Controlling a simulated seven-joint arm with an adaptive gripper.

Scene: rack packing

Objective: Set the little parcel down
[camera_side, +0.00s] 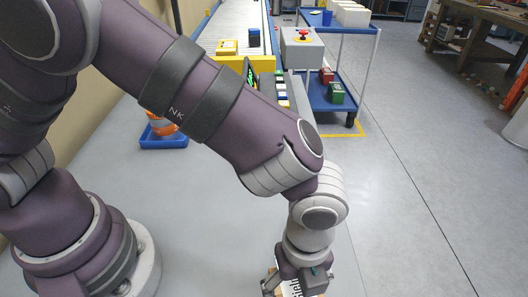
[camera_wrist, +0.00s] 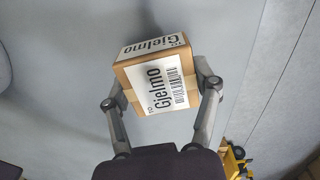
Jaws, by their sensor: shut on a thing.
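The little parcel (camera_wrist: 125,72) is a brown cardboard box with white labels reading "Gjelmo" and a barcode. In the wrist view it sits between the two fingers of my gripper (camera_wrist: 158,97), which is shut on it. The floor shows behind it. In the side view my gripper (camera_side: 292,284) is at the bottom edge, with only a bit of the parcel's white label (camera_side: 292,289) showing. The rest of the parcel is hidden by the gripper or cut off by the frame, so I cannot tell its height above the floor.
A conveyor (camera_side: 240,22) with a yellow box (camera_side: 227,47) and a blue box (camera_side: 254,37) runs at the back. A blue cart (camera_side: 343,105) carries boxes. A blue tray (camera_side: 164,143) stands left. Grey floor (camera_side: 420,210) is clear at right. Something yellow (camera_wrist: 234,163) shows at the wrist view's lower right.

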